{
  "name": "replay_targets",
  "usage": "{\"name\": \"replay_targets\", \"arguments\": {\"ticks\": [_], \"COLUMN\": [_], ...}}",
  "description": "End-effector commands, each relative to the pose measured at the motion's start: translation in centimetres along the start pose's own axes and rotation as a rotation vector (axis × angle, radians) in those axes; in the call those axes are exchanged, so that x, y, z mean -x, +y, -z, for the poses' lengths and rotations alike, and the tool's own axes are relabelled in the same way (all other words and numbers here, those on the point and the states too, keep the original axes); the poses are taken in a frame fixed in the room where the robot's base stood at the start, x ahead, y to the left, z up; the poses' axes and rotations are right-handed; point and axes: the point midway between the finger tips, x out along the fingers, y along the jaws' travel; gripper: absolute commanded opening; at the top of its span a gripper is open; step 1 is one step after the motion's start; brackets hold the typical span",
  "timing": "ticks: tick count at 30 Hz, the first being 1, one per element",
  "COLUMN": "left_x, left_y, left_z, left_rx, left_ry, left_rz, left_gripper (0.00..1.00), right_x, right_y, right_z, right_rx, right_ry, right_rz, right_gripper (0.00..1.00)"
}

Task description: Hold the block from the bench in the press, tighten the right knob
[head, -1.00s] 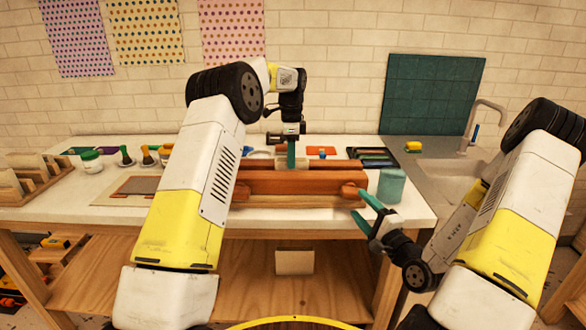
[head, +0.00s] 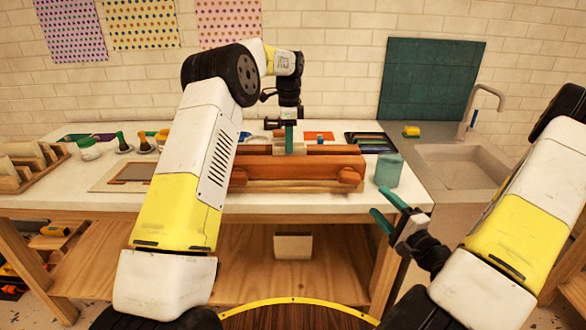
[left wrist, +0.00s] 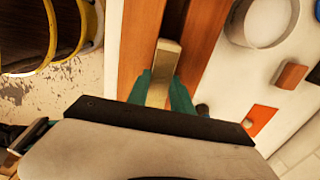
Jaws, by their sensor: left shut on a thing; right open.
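The press (head: 290,170) is a pair of reddish-brown wooden beams on the bench, with round wooden knobs at its front. The right knob (head: 349,178) shows at the right end; the left one is hidden behind my left arm. My left gripper (head: 289,146) reaches down over the press from behind. In the left wrist view its teal fingers are shut on a pale wooden block (left wrist: 163,62), which stands at the gap between the beams. Its lower end is hidden. My right gripper (head: 376,199) is open and empty, right of and below the right knob, apart from it.
A teal cup (head: 389,170) stands just right of the press, close to my right gripper. Brushes and a white jar (head: 88,149) stand at the left of the bench. A sink (head: 460,165) is at the right. The front bench strip is clear.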

Motion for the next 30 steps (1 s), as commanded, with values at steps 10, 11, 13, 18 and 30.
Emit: {"name": "replay_targets", "arguments": {"ticks": [10,11,13,18,30], "left_x": [-0.1,-0.1,-0.1,-0.1,2.5], "left_y": [0.2,0.2,0.2,0.1,0.0], "left_z": [0.1,0.1,0.1,0.0,0.0], "left_rx": [-0.002,-0.002,-0.001,-0.001,0.000], "left_ry": [0.000,0.000,0.000,-0.001,0.000], "left_rz": [-0.009,-0.008,-0.007,-0.005,-0.001], "left_gripper": [0.50,0.52,0.52,0.52,0.52], "right_x": [0.1,0.1,0.1,0.1,0.1], "right_y": [0.0,0.0,0.0,0.0,0.0], "right_z": [0.0,0.0,0.0,0.0,0.0], "right_rx": [0.000,0.000,0.000,0.000,0.000], "right_ry": [0.000,0.000,0.000,0.000,0.000], "right_rz": [0.000,0.000,0.000,0.000,0.000], "right_gripper": [0.58,0.58,0.58,0.58,0.58]}}
